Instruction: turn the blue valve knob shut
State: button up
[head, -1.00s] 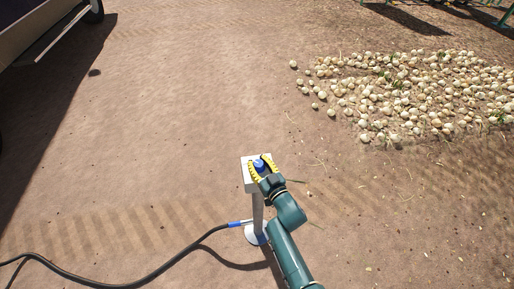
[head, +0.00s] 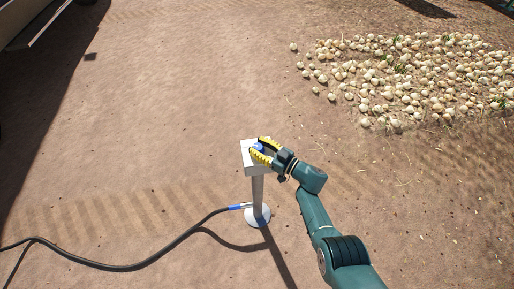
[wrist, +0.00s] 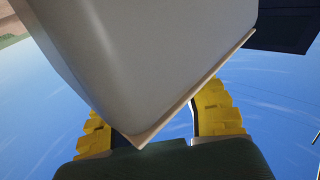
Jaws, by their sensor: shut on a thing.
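My gripper (head: 257,147) reaches in from the right. Its two yellow fingers lie on either side of the knob and are shut on it. Part of the knob is hidden by the fingers. In the wrist view, the pale box (wrist: 150,60) fills the upper middle, with its corner between the yellow fingers (wrist: 160,122). The knob does not show there.
A black hose (head: 130,267) with a blue end joins the post low on its left. The post stands on a round base (head: 257,216). Onions (head: 410,80) lie spread at the upper right.

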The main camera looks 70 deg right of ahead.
jog(key=shift+r, duration=0.15)
jog(key=o, duration=1.2)
jog(key=shift+s, duration=0.1)
jog(key=s+a, duration=0.2)
jog(key=s, duration=0.9)
jog(key=shift+s, duration=0.35)
